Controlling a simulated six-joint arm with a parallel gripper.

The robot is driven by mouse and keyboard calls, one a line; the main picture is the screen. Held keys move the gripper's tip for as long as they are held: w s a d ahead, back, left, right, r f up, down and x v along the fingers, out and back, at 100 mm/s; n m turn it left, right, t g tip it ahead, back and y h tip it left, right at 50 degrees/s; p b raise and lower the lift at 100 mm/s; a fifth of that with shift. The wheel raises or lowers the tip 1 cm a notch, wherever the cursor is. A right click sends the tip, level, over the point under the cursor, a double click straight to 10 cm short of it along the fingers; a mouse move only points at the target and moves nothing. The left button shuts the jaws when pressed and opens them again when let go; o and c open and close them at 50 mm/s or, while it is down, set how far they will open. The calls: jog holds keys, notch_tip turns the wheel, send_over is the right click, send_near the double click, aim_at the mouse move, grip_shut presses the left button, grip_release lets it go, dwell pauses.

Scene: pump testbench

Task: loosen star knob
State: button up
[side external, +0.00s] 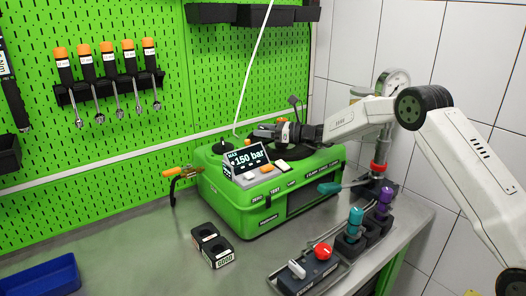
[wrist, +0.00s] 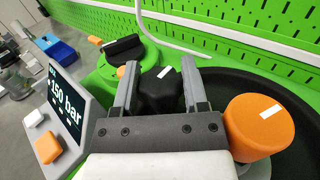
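A black knob (wrist: 160,92) with a white stripe shows between my fingers in the wrist view; it looks like the star knob, though its lobes are hard to make out. My gripper (wrist: 160,68) has its fingers spread, one on each side of this knob. I cannot tell whether they touch it. In the side view my gripper (side external: 293,133) is low over the top of the green pump testbench (side external: 240,207), and the knob there is hidden or too small to tell.
An orange knob (wrist: 258,125) stands close to the right of my gripper. A black rotary knob (wrist: 124,48) is beyond the left finger. The tilted display (side external: 247,160) reads 150 bar. A white hose (side external: 252,70) rises behind. A gauge (side external: 392,82) stands at the right.

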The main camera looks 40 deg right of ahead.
jog(key=o, duration=0.3)
jog(key=shift+m+t+h, duration=0.6)
jog(key=shift+m+h, duration=0.1)
jog(key=shift+h, duration=0.2)
